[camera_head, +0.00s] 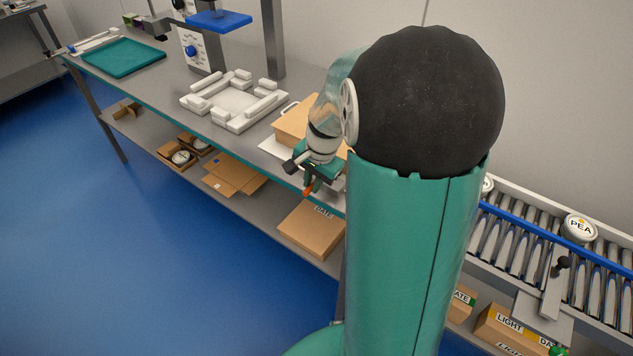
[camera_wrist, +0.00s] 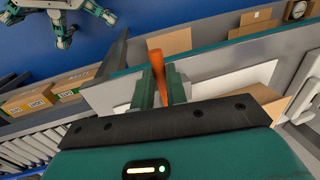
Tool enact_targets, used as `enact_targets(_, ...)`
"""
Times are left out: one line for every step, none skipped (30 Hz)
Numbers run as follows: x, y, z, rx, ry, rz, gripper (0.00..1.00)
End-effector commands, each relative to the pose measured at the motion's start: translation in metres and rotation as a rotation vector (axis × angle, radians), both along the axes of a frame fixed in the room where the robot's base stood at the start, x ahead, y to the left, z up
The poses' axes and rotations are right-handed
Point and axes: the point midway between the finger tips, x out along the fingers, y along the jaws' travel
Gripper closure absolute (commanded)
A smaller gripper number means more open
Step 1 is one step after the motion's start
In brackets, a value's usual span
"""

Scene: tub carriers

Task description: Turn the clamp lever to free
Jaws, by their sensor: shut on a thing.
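The clamp lever has an orange handle (camera_wrist: 158,72), which stands between my gripper's two fingers in the wrist view. My gripper (camera_wrist: 160,88) is shut on this handle. In the head view my gripper (camera_head: 316,180) is at the front edge of the bench, with a small orange tip of the lever (camera_head: 307,189) below it. The rest of the clamp is mostly hidden by my gripper and arm, so I cannot tell the lever's full angle.
The grey bench (camera_head: 150,85) holds a white fixture (camera_head: 236,98), a teal tray (camera_head: 124,57) and a cardboard box (camera_head: 292,121). A roller conveyor (camera_head: 510,235) with a tub marked PEA (camera_head: 580,228) is at the right. Boxes lie on the shelf below. The blue floor in front is clear.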

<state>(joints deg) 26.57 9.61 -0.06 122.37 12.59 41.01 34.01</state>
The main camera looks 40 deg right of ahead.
Motion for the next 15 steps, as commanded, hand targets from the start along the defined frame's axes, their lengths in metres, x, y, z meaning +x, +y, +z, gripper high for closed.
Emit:
enact_targets(0.0021,0.0004,0.0008,-0.001,-0.004,-0.009,1.0)
enact_targets(0.0023,0.0005,0.0009,-0.001,-0.004,-0.013,1.0)
enact_targets(0.0027,0.0006,0.0008,-0.001,-0.004,-0.018,1.0)
enact_targets(0.0029,0.0005,0.0009,-0.002,-0.004,-0.022,1.0)
enact_targets(0.003,0.0006,0.0009,-0.002,-0.004,-0.025,1.0)
enact_targets(0.0031,0.0005,0.0008,-0.001,-0.004,-0.028,1.0)
enact_targets(0.0031,0.0004,0.0009,-0.001,-0.004,-0.029,1.0)
enact_targets(0.0032,0.0005,0.0008,-0.001,-0.004,-0.03,1.0)
enact_targets(0.0033,0.0004,0.0008,-0.002,-0.004,-0.03,1.0)
enact_targets(0.0033,0.0004,0.0008,-0.002,-0.004,-0.03,1.0)
enact_targets(0.0033,0.0004,0.0009,-0.002,-0.004,-0.03,1.0)
enact_targets(0.0033,0.0004,0.0008,-0.002,-0.004,-0.03,1.0)
enact_targets(0.0033,0.0003,0.0009,-0.002,-0.004,-0.03,1.0)
enact_targets(0.0034,0.0003,0.001,-0.002,-0.005,-0.03,1.0)
enact_targets(0.0034,0.0003,0.0009,-0.002,-0.005,-0.03,1.0)
